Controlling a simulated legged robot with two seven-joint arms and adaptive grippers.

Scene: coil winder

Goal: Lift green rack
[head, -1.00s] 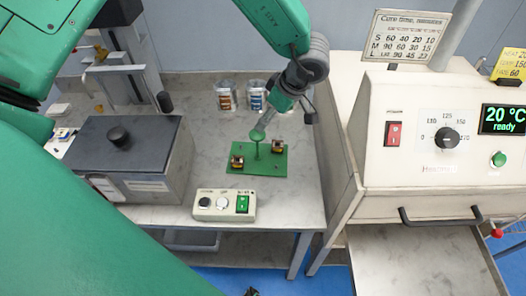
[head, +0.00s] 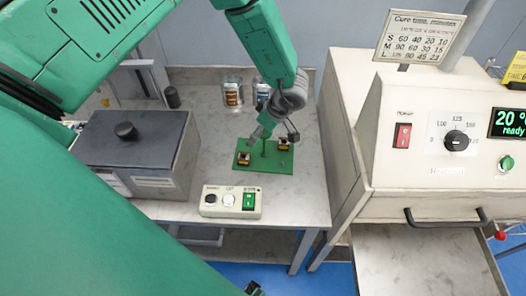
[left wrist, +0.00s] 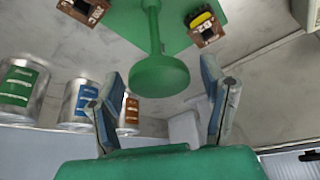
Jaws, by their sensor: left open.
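The green rack (head: 268,166) is a flat plate standing on the grey bench. It carries a coil at its left (head: 245,159) and one at its right (head: 284,144), with a post in the middle. In the left wrist view the post ends in a round green knob (left wrist: 158,76). My left gripper (head: 272,128) is over the rack, its fingers reaching down at the post. In the left wrist view its open fingers (left wrist: 162,72) stand on both sides of the knob, with gaps. The gripper partly hides the knob in the head view.
A grey lidded box (head: 133,150) stands left of the rack, and a small control box (head: 231,202) in front.

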